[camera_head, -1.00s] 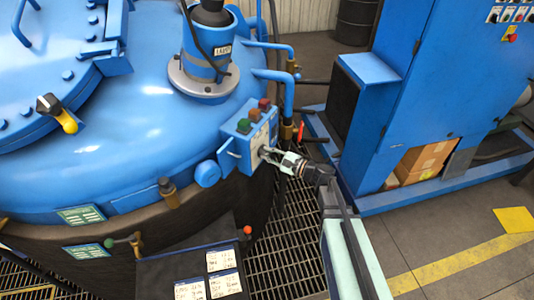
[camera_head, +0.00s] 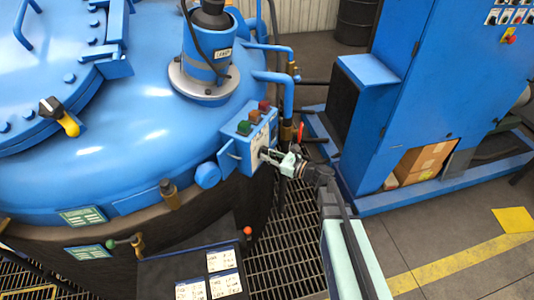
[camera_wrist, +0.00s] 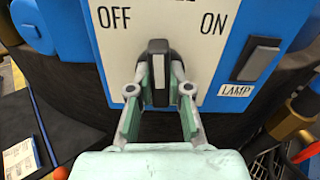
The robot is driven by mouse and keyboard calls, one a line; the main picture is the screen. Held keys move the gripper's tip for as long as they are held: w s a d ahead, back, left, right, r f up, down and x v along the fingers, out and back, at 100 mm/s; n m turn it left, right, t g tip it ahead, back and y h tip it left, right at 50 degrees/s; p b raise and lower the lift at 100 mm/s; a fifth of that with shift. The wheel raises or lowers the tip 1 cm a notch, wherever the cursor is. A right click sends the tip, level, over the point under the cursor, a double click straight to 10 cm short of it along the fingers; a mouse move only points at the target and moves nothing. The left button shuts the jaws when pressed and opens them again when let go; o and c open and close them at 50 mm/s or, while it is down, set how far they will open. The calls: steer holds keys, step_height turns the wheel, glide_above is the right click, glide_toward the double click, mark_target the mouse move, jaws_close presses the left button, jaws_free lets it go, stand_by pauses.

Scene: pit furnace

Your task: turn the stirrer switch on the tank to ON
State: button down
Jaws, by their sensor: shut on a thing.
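The stirrer switch (camera_wrist: 158,66) is a black rotary knob with a pale pointer bar on a white plate, with OFF printed to its left and ON to its right. In the wrist view the bar stands roughly upright, between the two words. My gripper (camera_wrist: 159,92) has its fingers shut on the knob, one on each side. In the head view my gripper (camera_head: 272,156) reaches the front of the blue switch box (camera_head: 236,150) on the tank (camera_head: 120,160); the knob itself is mostly hidden there by the fingers.
Green, orange and red buttons (camera_head: 254,114) top the box. A pipe with a red-handled valve (camera_head: 302,131) stands close to its right. A dark board with paper sheets (camera_head: 222,262) lies below.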

steer(key=m+p, duration=0.2)
steer(key=m, duration=0.3)
steer(key=shift+w+r+m+p, duration=0.1)
steer(key=shift+r+m+p, duration=0.05)
steer(key=shift+m+p, duration=1.5)
steer(key=shift+m, duration=0.85)
steer(key=c, duration=1.1)
jaws_free()
steer(key=v, duration=1.2)
steer(key=shift+f, duration=0.2)
